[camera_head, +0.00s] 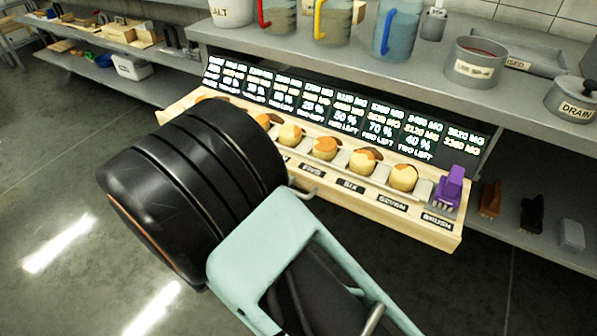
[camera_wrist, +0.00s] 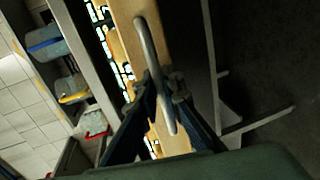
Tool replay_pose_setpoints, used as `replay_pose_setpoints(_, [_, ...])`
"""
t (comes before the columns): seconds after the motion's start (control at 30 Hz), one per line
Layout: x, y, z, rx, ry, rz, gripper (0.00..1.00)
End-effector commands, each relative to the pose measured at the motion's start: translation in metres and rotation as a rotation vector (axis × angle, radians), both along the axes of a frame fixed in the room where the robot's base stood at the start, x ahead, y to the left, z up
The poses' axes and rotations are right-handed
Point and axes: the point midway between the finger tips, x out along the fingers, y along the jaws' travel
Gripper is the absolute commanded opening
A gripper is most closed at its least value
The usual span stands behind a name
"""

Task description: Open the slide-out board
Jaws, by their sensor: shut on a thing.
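The slide-out board (camera_head: 375,213) is a long pale wooden tray under the counter, seen in the head view. It stands out in front of the shelf, with a row of yellow cheese wheels (camera_head: 325,148) and small dark labels on it. In the wrist view, its wooden face (camera_wrist: 180,50) carries a metal bar handle (camera_wrist: 146,40). My gripper (camera_wrist: 165,88) is shut on this handle, its dark fingers on either side of the bar. In the head view, my arm hides the gripper and the board's left part.
Black panels with printed text (camera_head: 350,118) stand behind the cheeses. A purple object (camera_head: 451,187) sits at the board's right end. The counter (camera_head: 420,65) above holds jugs and pots. Brushes (camera_head: 490,199) lie on the lower right shelf. The floor (camera_head: 60,190) at left is clear.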

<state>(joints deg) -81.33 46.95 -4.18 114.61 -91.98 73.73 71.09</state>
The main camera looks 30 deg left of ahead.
Motion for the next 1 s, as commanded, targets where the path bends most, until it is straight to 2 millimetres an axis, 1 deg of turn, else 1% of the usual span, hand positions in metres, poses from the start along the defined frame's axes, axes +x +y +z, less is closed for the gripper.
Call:
replay_pose_setpoints(0.03, [-0.011, 0.001, -0.003, -0.001, 0.003, 0.003, 0.0])
replay_pose_setpoints(0.1, [-0.022, 0.002, -0.003, 0.0, 0.003, 0.002, 0.0])
replay_pose_setpoints(0.2, [-0.034, 0.003, -0.002, -0.001, 0.003, 0.001, 0.0])
replay_pose_setpoints(0.33, [-0.043, 0.003, -0.002, -0.001, 0.003, 0.0, 0.0])
replay_pose_setpoints(0.5, [-0.048, 0.003, -0.001, -0.001, 0.002, -0.001, 0.0])
replay_pose_setpoints(0.8, [-0.049, 0.003, -0.001, -0.001, 0.003, -0.001, 0.0])
replay_pose_setpoints(0.83, [-0.049, 0.003, -0.001, -0.001, 0.003, -0.001, 0.08])
replay_pose_setpoints(0.9, [-0.048, 0.004, -0.001, -0.001, 0.003, -0.001, 0.15])
replay_pose_setpoints(1.0, [-0.048, 0.004, -0.001, -0.001, 0.002, -0.001, 0.15])
